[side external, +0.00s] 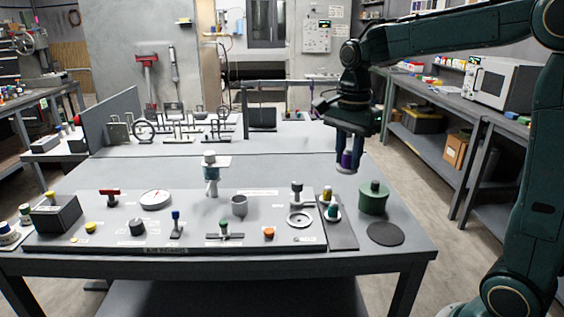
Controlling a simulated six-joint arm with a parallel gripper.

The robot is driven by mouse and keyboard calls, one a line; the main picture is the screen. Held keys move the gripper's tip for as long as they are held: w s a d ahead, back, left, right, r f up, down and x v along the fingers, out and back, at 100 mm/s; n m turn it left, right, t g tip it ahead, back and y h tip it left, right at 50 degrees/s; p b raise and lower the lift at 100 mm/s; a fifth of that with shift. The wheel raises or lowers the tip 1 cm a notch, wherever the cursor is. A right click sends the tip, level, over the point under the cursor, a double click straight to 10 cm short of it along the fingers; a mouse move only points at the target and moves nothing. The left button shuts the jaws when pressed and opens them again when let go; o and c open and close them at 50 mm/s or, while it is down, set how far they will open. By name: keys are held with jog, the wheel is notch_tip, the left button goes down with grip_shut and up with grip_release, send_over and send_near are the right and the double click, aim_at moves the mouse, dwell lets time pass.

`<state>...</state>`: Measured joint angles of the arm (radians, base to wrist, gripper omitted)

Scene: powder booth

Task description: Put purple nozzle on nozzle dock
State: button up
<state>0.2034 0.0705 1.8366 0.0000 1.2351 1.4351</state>
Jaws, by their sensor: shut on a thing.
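The purple nozzle (346,160) is small and dark purple. My gripper (347,165) is shut on it and holds it in the air above the right part of the table. The fingers hide part of the nozzle. A narrow dark plate (343,240) at the right end of the panel looks like the nozzle dock, though I cannot read a label. A teal-topped piece (332,213) and a yellow-topped piece (327,194) stand on it. The front part of this plate is bare. My gripper is behind and above it, apart from it.
A green canister (373,197) and a dark round pad (385,233) lie right of the plate. A silver-and-black piece by a ring (300,218) is to its left. A taller white-and-blue fixture (211,173) stands on the panel.

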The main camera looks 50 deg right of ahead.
jog(key=shift+w, duration=0.1)
dwell(0.3)
jog(key=w+a+f, duration=0.1)
jog(key=w+f, duration=1)
jog(key=shift+w+a, duration=0.15)
jog(key=shift+a, duration=0.2)
jog(key=shift+f, duration=0.25)
jog(key=shift+f, duration=2.85)
jog(key=shift+f, duration=0.6)
dwell(0.5)
jog(key=o, duration=1.1)
jog(key=shift+c, duration=0.2)
jog(key=shift+o, duration=0.2)
